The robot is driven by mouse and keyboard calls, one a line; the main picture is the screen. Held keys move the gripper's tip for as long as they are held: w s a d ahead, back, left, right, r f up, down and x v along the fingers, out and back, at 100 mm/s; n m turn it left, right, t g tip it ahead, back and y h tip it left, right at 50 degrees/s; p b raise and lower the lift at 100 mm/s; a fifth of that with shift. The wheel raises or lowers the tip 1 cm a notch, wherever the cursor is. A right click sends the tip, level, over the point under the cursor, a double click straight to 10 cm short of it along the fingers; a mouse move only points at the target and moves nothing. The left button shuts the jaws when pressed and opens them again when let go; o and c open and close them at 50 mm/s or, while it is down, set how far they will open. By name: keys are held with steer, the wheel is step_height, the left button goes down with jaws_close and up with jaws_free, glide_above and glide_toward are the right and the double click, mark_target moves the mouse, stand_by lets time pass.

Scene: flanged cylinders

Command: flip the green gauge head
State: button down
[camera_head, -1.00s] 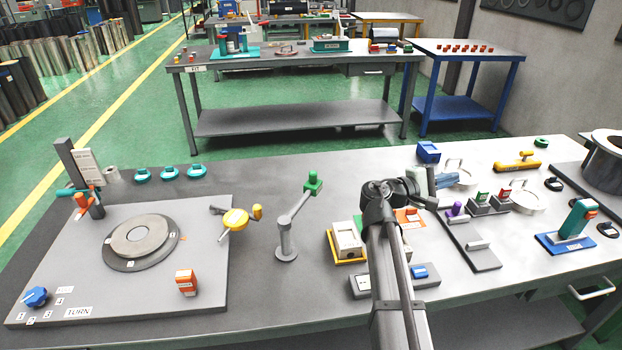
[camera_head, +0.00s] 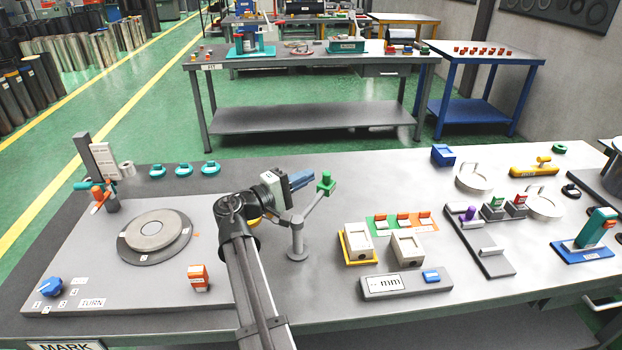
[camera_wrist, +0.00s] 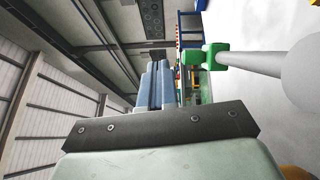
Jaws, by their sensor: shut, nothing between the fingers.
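The green gauge head (camera_head: 326,184) sits at the upper end of a grey slanted arm on a grey post (camera_head: 297,240) with a round foot. In the wrist view the green gauge head (camera_wrist: 207,56) is right of the fingers, joined to its pale rod. My gripper (camera_head: 308,178) is shut and empty, with its blue fingers pointing right toward the gauge head, a short way left of it. In the wrist view the blue fingers (camera_wrist: 156,82) lie together. They look apart from the head, though the exact gap is hard to tell.
Left is a grey plate with a round disc (camera_head: 153,236) and an orange block (camera_head: 198,278). A yellow part (camera_head: 254,221) is partly hidden behind my arm. Right stand two beige boxes (camera_head: 357,243) and a grey mm block (camera_head: 405,283).

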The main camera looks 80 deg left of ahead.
steer(key=s+f+g+y, duration=0.1)
steer(key=s+f, duration=0.2)
steer(key=s, duration=0.6)
steer(key=shift+s+d+f+g, duration=0.3)
steer(key=shift+s+d+f, duration=0.05)
steer(key=shift+d+f, duration=0.05)
steer(key=w+d+x, duration=0.1)
steer(key=d+x, duration=0.1)
steer(key=x, duration=1.1)
steer(key=shift+w+d, duration=0.15)
steer(key=shift+w, duration=0.15)
steer(key=shift+r, duration=0.1)
steer(key=shift+m, duration=0.3)
